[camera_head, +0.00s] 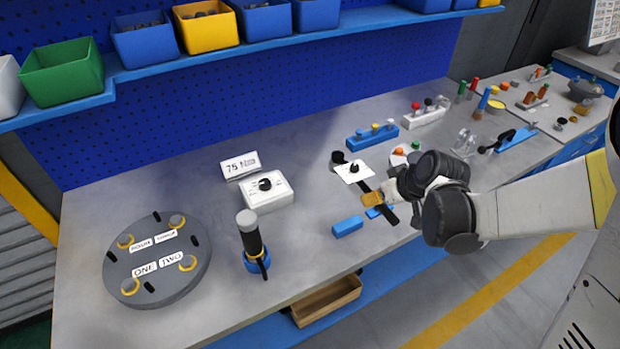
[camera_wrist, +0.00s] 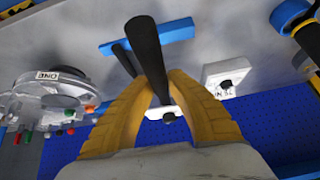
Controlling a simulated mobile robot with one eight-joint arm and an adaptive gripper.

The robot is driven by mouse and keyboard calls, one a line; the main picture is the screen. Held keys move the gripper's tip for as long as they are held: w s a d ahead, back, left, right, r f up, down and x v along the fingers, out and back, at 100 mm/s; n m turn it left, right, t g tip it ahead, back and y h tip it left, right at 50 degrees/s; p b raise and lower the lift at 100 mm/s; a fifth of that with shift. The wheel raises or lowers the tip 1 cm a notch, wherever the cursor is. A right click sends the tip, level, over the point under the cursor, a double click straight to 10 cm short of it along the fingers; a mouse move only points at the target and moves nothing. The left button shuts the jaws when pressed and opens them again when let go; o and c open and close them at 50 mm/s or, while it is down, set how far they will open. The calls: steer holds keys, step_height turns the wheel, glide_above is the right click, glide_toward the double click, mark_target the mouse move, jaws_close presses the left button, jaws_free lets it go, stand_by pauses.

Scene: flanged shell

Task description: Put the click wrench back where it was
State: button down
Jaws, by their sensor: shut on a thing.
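My gripper (camera_head: 373,199) is over the right middle of the bench with its yellow fingers closed around a long black bar, which I take for the click wrench (camera_head: 391,213). In the wrist view my gripper (camera_wrist: 159,82) has the black shaft of the wrench (camera_wrist: 143,38) between both fingers. A blue block (camera_head: 347,226) lies left of the gripper and another blue piece (camera_head: 374,211) shows just below it. Whether the wrench touches them cannot be told. A white plate with a black knob (camera_head: 352,172) lies near the bar's far end.
A round grey flanged disc (camera_head: 152,267) with labelled bolts lies at left. A black tool (camera_head: 249,238) stands in a blue holder. A white knob box (camera_head: 267,193) and a "75" sign (camera_head: 240,166) stand behind. Small fixtures crowd the right; the front-middle bench is mostly clear.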

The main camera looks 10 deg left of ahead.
steer(key=w+a+f+b, duration=0.1)
steer(key=w+a+f, duration=0.1)
steer(key=a, duration=0.1)
steer(key=w+a+f+b, duration=0.1)
steer(key=w+a+f, duration=0.1)
steer(key=a, duration=0.1)
steer(key=w+a+f+b, duration=0.1)
steer(key=w+a+f, duration=0.2)
steer(key=shift+a+b, duration=0.2)
steer(key=shift+b, duration=0.2)
steer(key=shift+w+a+f, duration=0.1)
step_height(320, 180, down, 4)
steer(key=shift+b, duration=1.05)
steer(key=c, duration=1.4)
jaws_free()
